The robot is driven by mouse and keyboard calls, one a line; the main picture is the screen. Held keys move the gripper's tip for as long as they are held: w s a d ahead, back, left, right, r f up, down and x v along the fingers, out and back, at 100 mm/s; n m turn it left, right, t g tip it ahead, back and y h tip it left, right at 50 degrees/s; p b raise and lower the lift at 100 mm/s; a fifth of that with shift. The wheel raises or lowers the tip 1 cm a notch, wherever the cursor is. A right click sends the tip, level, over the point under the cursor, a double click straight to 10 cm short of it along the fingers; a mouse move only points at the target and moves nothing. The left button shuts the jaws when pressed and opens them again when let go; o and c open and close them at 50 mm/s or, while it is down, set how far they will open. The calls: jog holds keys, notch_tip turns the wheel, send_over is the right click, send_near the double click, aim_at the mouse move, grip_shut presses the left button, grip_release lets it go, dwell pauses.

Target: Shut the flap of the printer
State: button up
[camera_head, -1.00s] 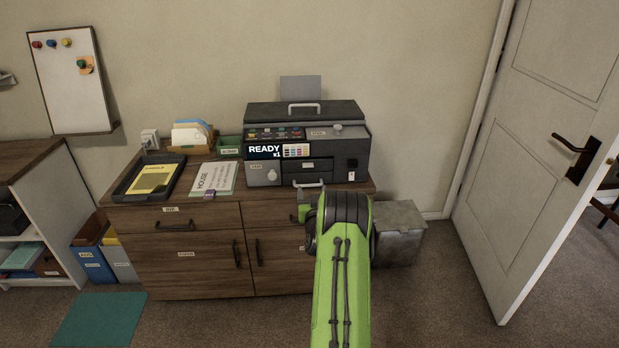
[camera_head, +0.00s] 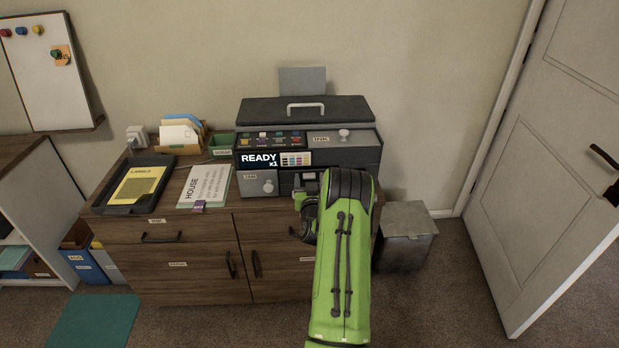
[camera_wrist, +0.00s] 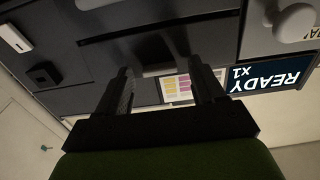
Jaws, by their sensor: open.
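The dark grey printer (camera_head: 360,155) stands on the wooden cabinet, with a READY screen on its front. In the wrist view the printer's front (camera_wrist: 110,55) appears upside down, with a dark recess ahead of my fingers. My gripper (camera_wrist: 160,78) is open and empty, its two fingers pointing at this front. I cannot tell whether they touch it. In the head view my green arm covers the lower middle and right of the printer's front. The flap there is mostly hidden, and I cannot tell how far open it stands.
The wooden cabinet (camera_head: 190,226) carries a black tray (camera_head: 102,206), a HOUSE paper (camera_head: 205,187) and a file holder (camera_head: 182,153) left of the printer. A grey metal bin (camera_head: 405,250) stands right of the cabinet. The printer's top lid (camera_head: 260,110) has a pale handle.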

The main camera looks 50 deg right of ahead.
jog(key=c, duration=1.1)
jog(key=shift+o, duration=0.2)
jog(key=shift+w+d+r+p, duration=0.1)
jog(key=shift+r+p, duration=0.35)
jog(key=shift+p, duration=0.8)
jog(key=g+y+p, duration=0.1)
jog(key=p, duration=0.1)
jog(key=shift+w+d+r+p, duration=0.1)
jog(key=shift+r+p, duration=0.05)
jog(key=shift+p, duration=0.15)
jog(key=shift+w+d+p, duration=0.1)
jog(key=shift+d+p, duration=0.05)
jog(key=shift+p, duration=0.3)
jog(key=shift+y, duration=0.3)
jog(key=shift+f, duration=0.2)
jog(key=o, duration=1.1)
jog(key=shift+c, duration=0.2)
